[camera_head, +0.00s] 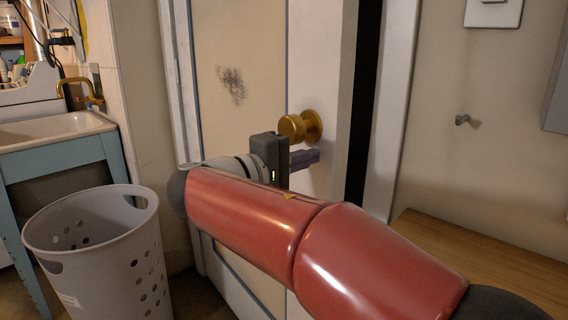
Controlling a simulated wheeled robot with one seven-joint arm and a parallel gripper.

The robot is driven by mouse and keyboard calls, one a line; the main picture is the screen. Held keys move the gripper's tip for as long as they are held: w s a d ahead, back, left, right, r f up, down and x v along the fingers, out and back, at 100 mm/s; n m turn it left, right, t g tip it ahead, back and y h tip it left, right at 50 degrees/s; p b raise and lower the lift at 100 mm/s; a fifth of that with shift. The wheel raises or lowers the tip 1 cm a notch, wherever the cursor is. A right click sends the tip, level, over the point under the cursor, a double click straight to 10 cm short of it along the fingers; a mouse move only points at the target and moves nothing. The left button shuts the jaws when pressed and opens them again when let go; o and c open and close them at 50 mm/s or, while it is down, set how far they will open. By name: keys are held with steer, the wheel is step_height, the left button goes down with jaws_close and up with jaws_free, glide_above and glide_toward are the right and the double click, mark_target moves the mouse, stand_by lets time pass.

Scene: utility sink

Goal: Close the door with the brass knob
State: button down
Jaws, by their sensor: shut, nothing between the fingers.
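The door (240,130) is pale with a beige panel and a dark scuff, and it fills the middle of the view. Its brass knob (300,126) sits near the door's right edge. A dark gap shows between that edge and the white frame (394,110), so the door stands a little open. My gripper (316,158) is shut and empty. Its fingers are just below the knob, close to the door face; I cannot tell whether they touch it. My red arm hides the lower part of the door.
A grey laundry basket (95,250) stands on the floor at the left, near the door's hinge side. A sink (55,130) on a blue stand is behind it. A wooden surface (480,262) is at the lower right. A small wall hook (462,119) is at the right.

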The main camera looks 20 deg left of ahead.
steer(key=shift+w+d, duration=0.3)
steer(key=shift+w, duration=0.25)
